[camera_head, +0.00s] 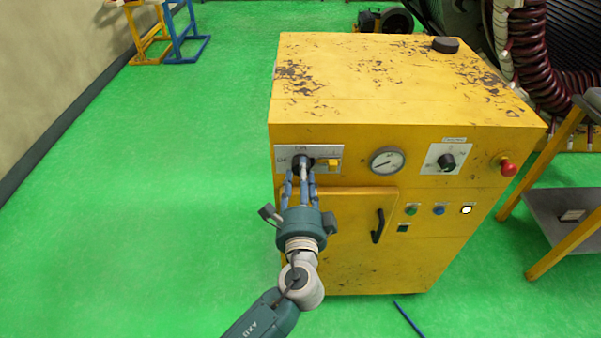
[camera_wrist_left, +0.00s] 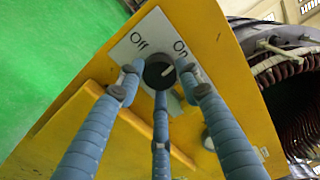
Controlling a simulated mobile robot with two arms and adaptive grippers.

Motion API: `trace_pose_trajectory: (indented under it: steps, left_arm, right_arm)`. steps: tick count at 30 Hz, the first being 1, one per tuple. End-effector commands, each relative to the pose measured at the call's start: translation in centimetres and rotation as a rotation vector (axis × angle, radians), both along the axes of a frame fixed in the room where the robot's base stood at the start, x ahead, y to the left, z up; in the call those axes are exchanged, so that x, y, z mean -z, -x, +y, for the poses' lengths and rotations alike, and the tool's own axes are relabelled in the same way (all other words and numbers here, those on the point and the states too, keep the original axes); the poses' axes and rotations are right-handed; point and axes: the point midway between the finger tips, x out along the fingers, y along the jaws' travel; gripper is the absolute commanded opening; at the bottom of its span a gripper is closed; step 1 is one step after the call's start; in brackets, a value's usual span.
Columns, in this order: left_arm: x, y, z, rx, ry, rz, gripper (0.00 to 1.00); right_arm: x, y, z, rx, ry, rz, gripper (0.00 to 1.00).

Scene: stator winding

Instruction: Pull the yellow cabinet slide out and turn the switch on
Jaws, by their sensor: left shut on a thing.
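The yellow cabinet (camera_head: 400,90) stands on the green floor. Its front has a grey plate (camera_head: 327,150) at the upper left with a black switch knob (camera_wrist_left: 157,70) between "Off" and "On" labels. The knob's white mark points toward "On" in the left wrist view. A small yellow slide (camera_head: 334,163) shows on the plate, just right of the knob. My left gripper (camera_head: 302,168) has its blue fingers shut on the switch knob; the fingers also show in the left wrist view (camera_wrist_left: 160,88). They partly cover the knob and plate. My right gripper is not in view.
A gauge (camera_head: 387,160), another dial (camera_head: 447,162), a red button (camera_head: 508,168) and a black door handle (camera_head: 378,225) are on the cabinet front. A yellow-legged shelf (camera_head: 565,215) stands at the right.

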Motion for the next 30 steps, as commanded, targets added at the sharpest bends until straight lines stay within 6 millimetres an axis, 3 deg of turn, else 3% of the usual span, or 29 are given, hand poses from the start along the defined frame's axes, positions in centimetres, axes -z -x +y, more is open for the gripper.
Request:
trace_pose_trajectory:
  steps: [23, 24, 26, 30]
  left_arm:
    - [-0.29, 0.03, -0.41, 0.01, -0.1, -0.006, 0.1]
    - [-0.28, 0.04, -0.41, 0.01, -0.1, -0.006, 0.42]
    - [-0.26, 0.04, -0.4, 0.009, -0.099, -0.006, 0.54]
    - [-0.14, 0.03, -0.26, 0.007, -0.099, -0.004, 0.55]
  right_arm:
    - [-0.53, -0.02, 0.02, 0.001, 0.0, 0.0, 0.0]
    - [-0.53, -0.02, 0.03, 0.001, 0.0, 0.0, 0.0]
    - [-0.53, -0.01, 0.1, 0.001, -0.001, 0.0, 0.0]
    - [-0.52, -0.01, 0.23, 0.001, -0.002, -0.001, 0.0]
